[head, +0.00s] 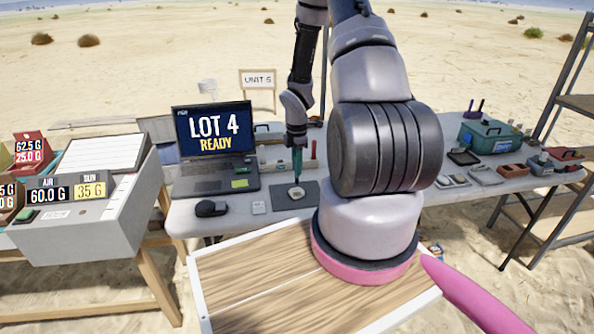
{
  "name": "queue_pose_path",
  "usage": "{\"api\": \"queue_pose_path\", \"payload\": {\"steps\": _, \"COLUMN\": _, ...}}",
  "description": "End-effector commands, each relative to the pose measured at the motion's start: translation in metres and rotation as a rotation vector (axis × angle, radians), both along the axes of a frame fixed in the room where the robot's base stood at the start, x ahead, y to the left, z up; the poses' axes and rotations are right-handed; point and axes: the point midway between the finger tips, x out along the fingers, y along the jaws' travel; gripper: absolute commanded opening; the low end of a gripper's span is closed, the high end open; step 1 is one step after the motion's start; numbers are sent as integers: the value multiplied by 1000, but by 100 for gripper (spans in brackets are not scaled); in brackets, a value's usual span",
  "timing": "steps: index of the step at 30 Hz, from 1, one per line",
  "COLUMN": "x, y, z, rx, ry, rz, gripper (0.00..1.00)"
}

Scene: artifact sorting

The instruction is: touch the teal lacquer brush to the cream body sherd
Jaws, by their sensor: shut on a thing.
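My gripper (297,141) hangs over the middle of the white table, fingers pointing down. It is shut on the teal lacquer brush (297,160), which is upright with its dark tip down. The cream body sherd (296,192) lies on a dark grey mat (281,201) directly below the brush. The brush tip is at or just above the sherd's top; I cannot tell whether they touch. The fingers are small and partly dark in this view.
An open laptop (215,150) reading "LOT 4 READY" stands left of the mat, with a black mouse (211,209) in front. My arm hides the table to the right. A green box (487,136) and several trays stand at the far right. A weighing station (80,230) is at left.

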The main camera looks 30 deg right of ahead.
Motion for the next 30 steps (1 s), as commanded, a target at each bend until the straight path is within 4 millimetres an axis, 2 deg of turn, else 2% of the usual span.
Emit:
{"api": "queue_pose_path", "payload": {"steps": 15, "x": 0, "y": -1, "z": 30, "rx": 0, "ry": -1, "rz": -2, "gripper": 0}}
{"api": "queue_pose_path", "payload": {"steps": 30, "x": 0, "y": 0, "z": 33, "rx": -1, "ry": 0, "rz": -1, "gripper": 0}}
